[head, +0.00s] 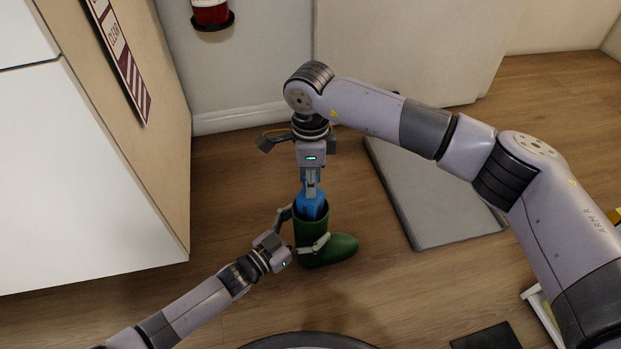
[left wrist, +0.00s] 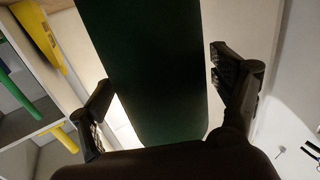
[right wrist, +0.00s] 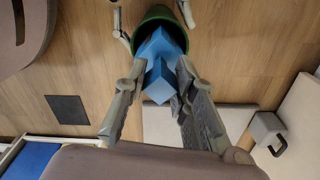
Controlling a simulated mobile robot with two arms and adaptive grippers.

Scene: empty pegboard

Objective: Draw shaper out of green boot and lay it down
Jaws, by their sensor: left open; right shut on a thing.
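The green boot (head: 343,248) stands upright on the wooden floor in the head view, toe pointing right. The blue shaper (head: 312,205) sticks up out of the boot's top opening, its lower part hidden inside. My right gripper (head: 311,186) is above the boot, shut on the top of the shaper; the right wrist view shows its fingers either side of the blue block (right wrist: 159,75). My left gripper (head: 303,232) is open, with its fingers around the boot's shaft. In the left wrist view the dark green shaft (left wrist: 150,70) stands between the spread fingers.
A grey flat mat (head: 430,200) lies on the floor right of the boot. A white cabinet (head: 90,180) stands at left and a wall at the back with a red object (head: 210,12). A dark flat square (head: 486,337) lies at lower right.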

